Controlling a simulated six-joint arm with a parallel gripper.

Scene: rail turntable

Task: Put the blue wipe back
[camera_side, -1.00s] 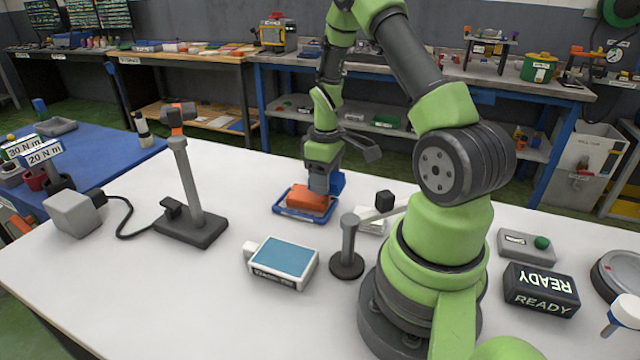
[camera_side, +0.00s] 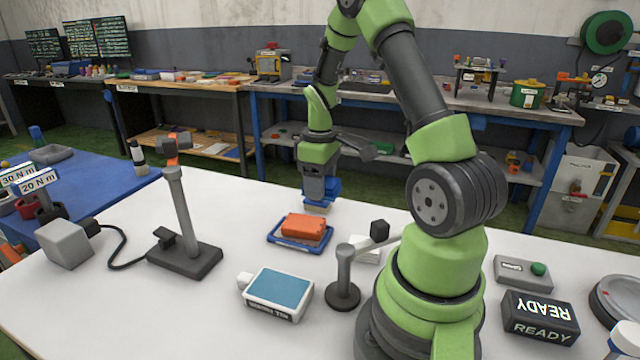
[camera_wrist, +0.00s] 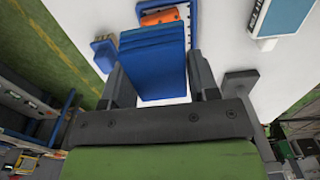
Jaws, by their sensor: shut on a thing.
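The blue wipe (camera_wrist: 153,65) is a folded blue pad between my gripper's (camera_wrist: 157,88) two dark fingers in the wrist view. In the side view the blue wipe (camera_side: 332,186) shows at the tip of my gripper (camera_side: 319,188), behind the blue tray (camera_side: 279,241). The tray holds an orange block (camera_side: 303,227); in the wrist view the orange block (camera_wrist: 160,17) is at the top, partly cut off. A small blue-and-tan piece (camera_wrist: 104,54) shows left of the wipe; whether it touches the wipe is unclear.
A cyan-topped white box (camera_side: 278,290) and a dark post on a round foot (camera_side: 344,270) stand in front of the tray. A tall grey stand (camera_side: 184,235) is at left. A READY display (camera_side: 540,316) is at right. White table lies clear between stand and tray.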

